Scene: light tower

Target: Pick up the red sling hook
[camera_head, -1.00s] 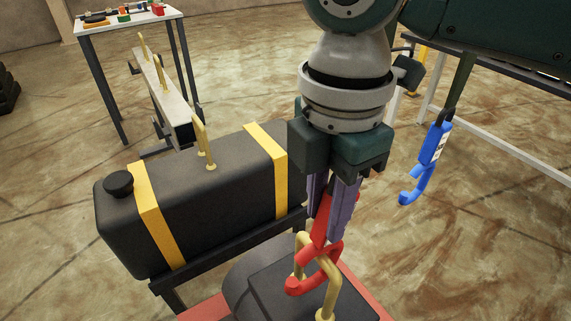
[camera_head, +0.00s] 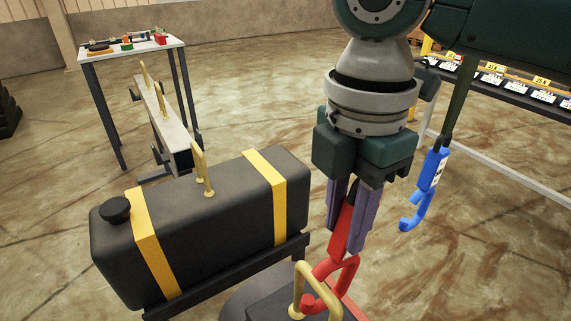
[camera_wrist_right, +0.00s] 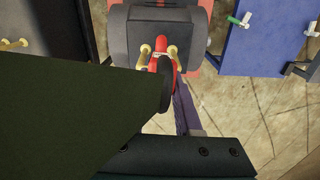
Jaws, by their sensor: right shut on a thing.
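The red sling hook (camera_head: 332,272) hangs point down between the fingers of my right gripper (camera_head: 350,225), which is shut on its upper part. The curved lower end of the hook is at the brass handle (camera_head: 325,280) on a dark block (camera_head: 262,300) at the bottom of the head view. I cannot tell whether the hook is threaded through the handle or only overlaps it. In the right wrist view the red hook (camera_wrist_right: 160,64) shows between the brass posts, and a dark green shape hides much of the view. My left gripper is not in view.
A black tank (camera_head: 210,225) with yellow straps and a brass handle lies left of the gripper. A blue hook (camera_head: 427,188) hangs at the right. A beam with brass handles (camera_head: 163,120) and a small table (camera_head: 130,48) with parts stand behind. Open floor lies between.

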